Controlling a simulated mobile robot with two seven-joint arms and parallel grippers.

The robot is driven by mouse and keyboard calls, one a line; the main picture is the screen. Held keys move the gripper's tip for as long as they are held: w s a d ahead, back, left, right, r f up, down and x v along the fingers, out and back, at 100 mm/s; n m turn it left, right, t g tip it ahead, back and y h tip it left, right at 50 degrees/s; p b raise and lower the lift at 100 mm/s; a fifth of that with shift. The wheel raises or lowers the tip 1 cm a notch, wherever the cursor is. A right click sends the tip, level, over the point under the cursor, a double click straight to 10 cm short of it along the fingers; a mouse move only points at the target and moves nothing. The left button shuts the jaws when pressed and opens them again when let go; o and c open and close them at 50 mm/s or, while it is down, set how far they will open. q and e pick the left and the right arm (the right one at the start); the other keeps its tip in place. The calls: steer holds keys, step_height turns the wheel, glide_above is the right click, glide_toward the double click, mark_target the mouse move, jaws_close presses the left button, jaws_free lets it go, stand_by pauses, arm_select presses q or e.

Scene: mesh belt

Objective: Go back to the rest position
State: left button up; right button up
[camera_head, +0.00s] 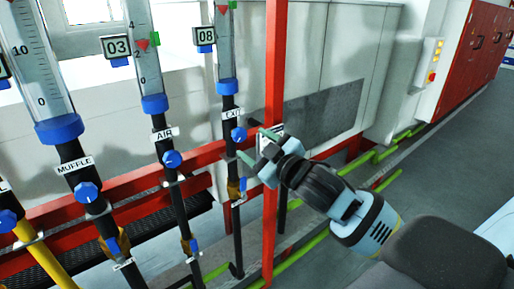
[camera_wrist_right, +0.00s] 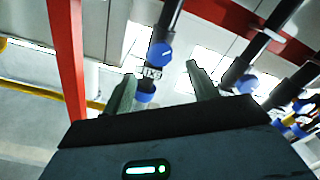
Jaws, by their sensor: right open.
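My right gripper (camera_head: 244,138) is open in front of the EXIT pipe. In the head view its two greenish fingertips show just right of the blue EXIT knob (camera_head: 239,134), one above and one below its level. In the right wrist view the open fingers (camera_wrist_right: 160,80) spread on both sides of the EXIT pipe, and the blue knob (camera_wrist_right: 160,53) shows between and beyond them. Nothing is held between the fingers. I cannot tell the exact gap between fingertips and knob. My left gripper is not in view.
A red upright post (camera_head: 275,70) stands close to my right gripper. The AIR knob (camera_head: 172,159) and MUFFLE knob (camera_head: 87,192) sit on pipes to the left. A red horizontal rail (camera_head: 140,182) runs behind the pipes. Grey floor (camera_head: 440,170) is open at the right.

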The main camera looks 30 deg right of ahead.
steer(key=shift+s, duration=0.4)
steer(key=shift+w+d, duration=0.1)
steer(key=shift+w, duration=0.05)
steer(key=s+a+f+m+g, duration=0.15)
steer(key=s+f, duration=0.35)
steer(key=f, duration=0.8)
steer(key=s+a+f+m+g, duration=0.1)
steer(key=s+a+f+g, duration=0.25)
steer(key=f, duration=0.95)
steer(key=s+a+f+m+g, duration=0.1)
steer(key=s+a+f, duration=0.1)
steer(key=s+f, duration=0.6)
steer(key=s+a+f+m+g, duration=0.1)
steer(key=s+a+f+g, duration=0.1)
steer(key=s+f, duration=0.7)
steer(key=s+a, duration=0.1)
steer(key=s, duration=0.2)
steer(key=shift+a+m, duration=0.35)
steer(key=shift+s, duration=0.1)
